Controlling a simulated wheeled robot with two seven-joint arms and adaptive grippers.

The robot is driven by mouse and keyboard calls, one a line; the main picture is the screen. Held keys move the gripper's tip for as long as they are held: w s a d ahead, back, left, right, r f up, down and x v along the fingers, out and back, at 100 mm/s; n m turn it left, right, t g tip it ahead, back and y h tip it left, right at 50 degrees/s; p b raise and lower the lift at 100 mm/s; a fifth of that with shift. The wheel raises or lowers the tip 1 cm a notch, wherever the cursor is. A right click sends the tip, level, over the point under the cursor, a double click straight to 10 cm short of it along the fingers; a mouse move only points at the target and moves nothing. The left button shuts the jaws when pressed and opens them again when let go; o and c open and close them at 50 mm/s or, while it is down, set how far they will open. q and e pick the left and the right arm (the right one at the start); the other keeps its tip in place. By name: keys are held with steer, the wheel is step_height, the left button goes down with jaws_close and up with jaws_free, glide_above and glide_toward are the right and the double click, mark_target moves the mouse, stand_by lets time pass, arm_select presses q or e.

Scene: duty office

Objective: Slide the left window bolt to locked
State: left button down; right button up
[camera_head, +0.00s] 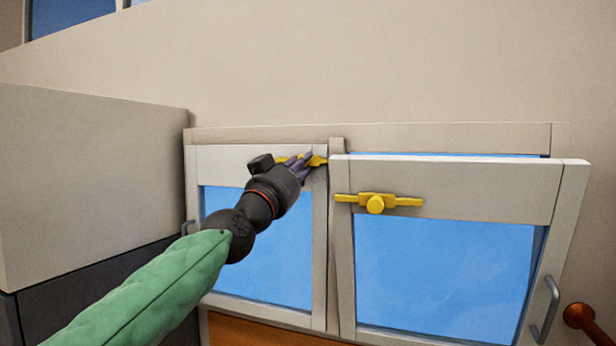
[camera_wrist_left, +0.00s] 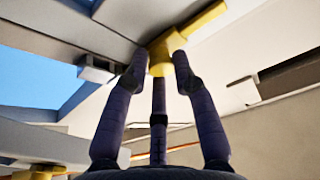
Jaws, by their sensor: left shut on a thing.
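The left window bolt (camera_head: 318,161) is yellow and sits on the top rail of the left window sash (camera_head: 232,160). My left gripper (camera_head: 303,160) is at this bolt, its dark fingers covering much of it. In the left wrist view the fingers (camera_wrist_left: 160,62) are shut around the yellow bolt's knob (camera_wrist_left: 162,52), with the bar (camera_wrist_left: 203,20) running up to the right. How far the bolt reaches into the frame is hard to tell. My right gripper is in neither view.
The right window sash (camera_head: 450,185) stands ajar, with its own yellow bolt (camera_head: 376,203) on the top rail. A grey handle (camera_head: 546,308) is at its right edge. A tall pale cabinet (camera_head: 95,185) stands close at the left. The wall above is clear.

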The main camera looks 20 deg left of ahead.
arm_select(q)
steer(key=shift+s+a+r, duration=0.1)
steer(key=shift+s+r, duration=0.05)
steer(key=shift+r, duration=0.15)
steer(key=c, duration=1.2)
jaws_free()
steer(key=shift+o, duration=0.8)
steer(key=d+v, duration=0.1)
steer(key=v, duration=1)
steer(key=shift+s+a+f, duration=0.2)
steer(key=shift+f, duration=0.2)
